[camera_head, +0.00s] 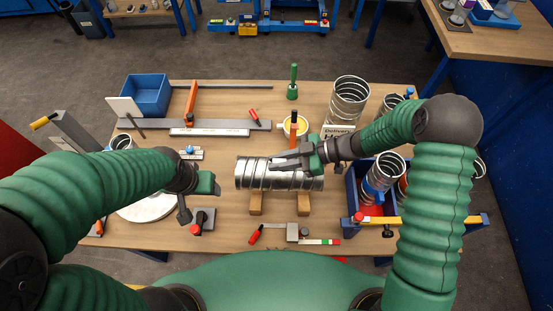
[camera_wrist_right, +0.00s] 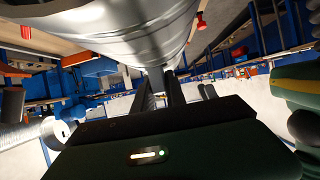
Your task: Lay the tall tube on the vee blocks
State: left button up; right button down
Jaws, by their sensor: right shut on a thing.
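The tall tube (camera_head: 250,176), a shiny spiral-ribbed metal duct, lies level, left to right, over the two wooden vee blocks (camera_head: 256,204) (camera_head: 304,204). It hides the tops of the blocks, so I cannot tell whether it rests in them or hangs just above. My right gripper (camera_head: 284,161) is shut on the tube, reaching in from the right at its upper side. In the right wrist view the tube (camera_wrist_right: 130,25) fills the top, at the fingers (camera_wrist_right: 160,88). My left gripper (camera_head: 203,187) is left of the tube, apart from it; its finger opening is unclear.
Another spiral duct (camera_head: 348,100) stands upright at the back right. A blue bin (camera_head: 354,190) with short ducts is at the right.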

jog(key=f+b, duration=0.1)
jog(key=f, duration=0.1)
jog(key=d+f+b, duration=0.1)
jog(key=f, duration=0.1)
jog(key=shift+s, duration=0.1)
jog(key=shift+a+f+b, duration=0.25)
jog(key=shift+f+b, duration=0.1)
jog(key=shift+f, duration=0.15)
jog(key=shift+a, duration=0.2)
pick_arm(q)
jog(key=x, duration=0.3)
jog(key=shift+s+d, duration=0.1)
jog(key=shift+s, duration=0.3)
jog(key=shift+d, duration=0.1)
pick_arm(e)
jog(key=shift+d, duration=0.1)
pick_arm(q)
jog(key=shift+d+r, duration=0.1)
jog(key=shift+d, duration=0.2)
pick_arm(e)
jog(key=shift+d, duration=0.25)
pick_arm(q)
jog(key=shift+a+r+p, duration=0.1)
jog(key=shift+r+p, duration=0.05)
jog(key=shift+p, duration=0.15)
pick_arm(e)
jog(key=shift+a, duration=0.2)
